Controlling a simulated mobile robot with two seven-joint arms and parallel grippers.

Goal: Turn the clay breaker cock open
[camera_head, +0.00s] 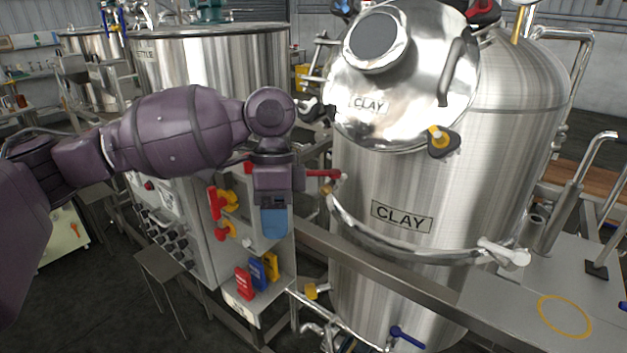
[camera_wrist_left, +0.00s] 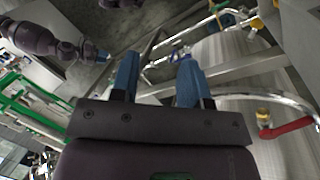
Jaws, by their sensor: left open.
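The clay tank (camera_head: 400,220) is a big steel vessel labelled CLAY. A cock with a red lever (camera_head: 323,173) sits at the left end of a curved steel pipe on the tank's front; it looks like the breaker cock. In the left wrist view its red lever (camera_wrist_left: 287,128) and brass body (camera_wrist_left: 263,116) show at the right. My left gripper (camera_head: 274,222) points down, left of the cock and apart from it. Its blue fingers (camera_wrist_left: 160,78) are open with nothing between them. In the left wrist view, my right gripper (camera_wrist_left: 102,57) shows small at upper left; its jaw state is unclear.
A grey panel (camera_head: 203,255) with red and yellow handles stands below and left of my left gripper. A steel rail (camera_head: 390,262) crosses the tank's front. The tank's round lid (camera_head: 400,85) with a black-handled clamp overhangs the cock's right side.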

